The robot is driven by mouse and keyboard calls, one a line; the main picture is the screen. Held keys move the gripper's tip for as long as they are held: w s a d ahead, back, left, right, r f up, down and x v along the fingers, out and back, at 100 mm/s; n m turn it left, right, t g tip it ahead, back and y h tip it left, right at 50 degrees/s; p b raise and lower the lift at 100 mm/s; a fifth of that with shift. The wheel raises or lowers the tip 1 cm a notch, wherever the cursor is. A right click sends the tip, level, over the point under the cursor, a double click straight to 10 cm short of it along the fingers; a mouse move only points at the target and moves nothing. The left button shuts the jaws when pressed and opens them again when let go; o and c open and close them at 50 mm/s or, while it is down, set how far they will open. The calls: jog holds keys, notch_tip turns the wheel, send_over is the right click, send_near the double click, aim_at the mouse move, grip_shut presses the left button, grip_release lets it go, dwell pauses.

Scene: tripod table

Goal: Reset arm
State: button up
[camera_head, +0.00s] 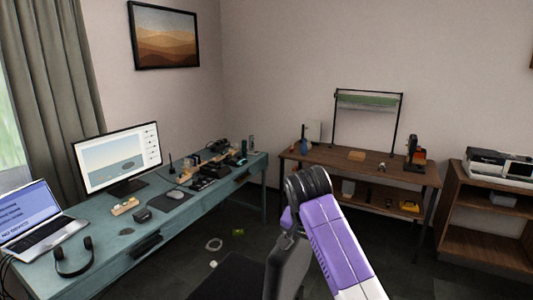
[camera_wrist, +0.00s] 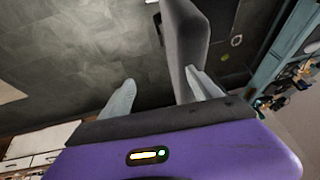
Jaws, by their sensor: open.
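My gripper (camera_wrist: 161,90) shows in the wrist view with its two pale fingers spread apart and nothing between them. Its purple body fills the bottom of that view. In the head view my purple and white arm (camera_head: 335,240) rises from the lower right, bent at a dark joint; the gripper itself cannot be made out there. A dark grey chair back (camera_wrist: 186,45) stands close to the fingers in the wrist view; whether they touch cannot be told.
The chair's dark seat (camera_head: 232,277) is beside my arm. A teal desk (camera_head: 190,211) with a monitor (camera_head: 119,160), laptop (camera_head: 32,217) and headphones (camera_head: 73,258) runs along the left. A wooden workbench (camera_head: 330,160) and a shelf (camera_head: 490,222) stand at the back and right. Small items lie on the floor.

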jog(key=w+a+r+n+t+y, duration=0.2)
jog(key=w+a+r+t, duration=0.15)
jog(key=w+r, duration=0.25)
jog(key=s+f+n+t, duration=0.1)
jog(key=t, duration=0.1)
jog(key=s+a+f+n+t+y, duration=0.1)
jog(key=s+f, duration=0.1)
jog(key=s+f+t+y, duration=0.1)
jog(key=s+t, duration=0.1)
jog(key=shift+s+a+f+n+t, duration=0.15)
jog(key=shift+s+a+n+t, duration=0.1)
jog(key=shift+n+t, duration=0.15)
jog(key=s+d+f+h, duration=0.1)
jog(key=s+d, duration=0.4)
jog(key=s, duration=1.3)
jog(key=s+d+f+h, duration=0.1)
jog(key=s+d+f, duration=0.3)
jog(key=s, duration=1.5)
jog(key=s+d+f, duration=0.2)
jog(key=s+d, duration=0.4)
jog(key=s, duration=1.3)
jog(key=shift+f+n+t+h, duration=0.3)
jog(key=shift+t+h, duration=0.05)
jog(key=shift+h, duration=0.05)
